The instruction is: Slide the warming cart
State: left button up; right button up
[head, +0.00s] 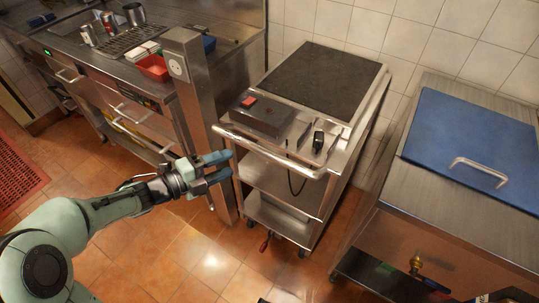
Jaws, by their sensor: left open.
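The warming cart (268,178) stands in the middle of the head view, a steel cart with a dark flat top (322,80) and open shelves below. A steel handle bar (268,153) runs along its front edge. My left gripper (229,166) is open, with its two bluish fingers pointing right, near the left end of the handle bar. No part of the bar shows between the fingers, and I cannot tell whether they touch the cart. My right gripper is not clearly in view.
A steel post with a socket (178,68) stands left of the cart, beside a counter with a red tray (154,68). A steel unit with a blue lid (470,140) stands to the right, across a narrow gap.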

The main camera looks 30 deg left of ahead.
pick_arm(q)
jog(key=b+x, duration=0.1)
jog(key=x, duration=1.2)
jog(key=shift+r, duration=0.25)
jog(key=shift+w+d, duration=0.1)
jog(key=shift+d, duration=0.05)
grip_shut()
